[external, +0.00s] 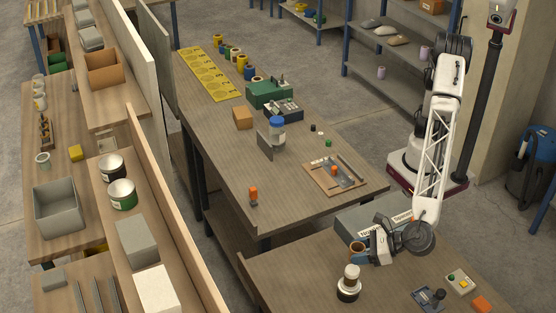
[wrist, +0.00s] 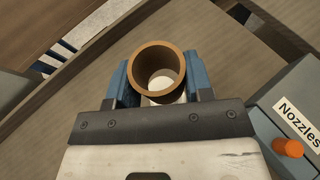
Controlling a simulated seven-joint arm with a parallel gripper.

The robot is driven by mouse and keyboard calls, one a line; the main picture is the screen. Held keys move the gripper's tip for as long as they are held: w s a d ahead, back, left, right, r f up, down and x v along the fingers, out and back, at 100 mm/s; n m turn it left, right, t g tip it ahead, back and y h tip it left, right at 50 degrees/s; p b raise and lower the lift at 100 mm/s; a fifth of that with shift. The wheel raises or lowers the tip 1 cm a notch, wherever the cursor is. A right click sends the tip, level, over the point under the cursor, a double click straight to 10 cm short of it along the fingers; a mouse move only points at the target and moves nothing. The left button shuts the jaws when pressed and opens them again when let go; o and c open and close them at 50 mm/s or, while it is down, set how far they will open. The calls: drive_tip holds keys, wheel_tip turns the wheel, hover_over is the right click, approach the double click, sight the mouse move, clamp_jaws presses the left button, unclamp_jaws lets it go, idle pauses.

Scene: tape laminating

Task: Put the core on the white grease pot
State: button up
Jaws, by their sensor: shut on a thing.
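The core, a short brown cardboard ring (wrist: 135,75), is held between the two blue fingers of my gripper (wrist: 160,80) in the wrist view. In the external view the core (external: 356,248) is at the end of my gripper (external: 364,251), above the front table. A white pot with a dark band (external: 350,272), apparently the white grease pot, stands on that table just in front of and below the core. A white surface (wrist: 160,84) shows through the core's opening in the wrist view. The core looks apart from the pot; the exact gap is unclear.
A grey box labelled Nozzles (wrist: 290,105), with an orange knob, is right of my gripper in the wrist view. A dark device (external: 428,298) and a button box (external: 460,280) are at the table's right. The table left of the pot is clear.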

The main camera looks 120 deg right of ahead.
sight(355, 269)
drive_tip(key=shift+w+a, duration=0.3)
drive_tip(key=shift+w, duration=0.15)
drive_tip(key=shift+f, duration=0.15)
drive_tip(key=shift+f, duration=1.65)
drive_tip(key=shift+f, duration=0.15)
drive_tip(key=o, duration=0.9)
drive_tip(key=shift+s+r, duration=0.1)
drive_tip(key=shift+r, duration=0.1)
drive_tip(key=v, duration=1.1)
drive_tip(key=shift+s+a, duration=0.25)
drive_tip(key=shift+s, duration=0.05)
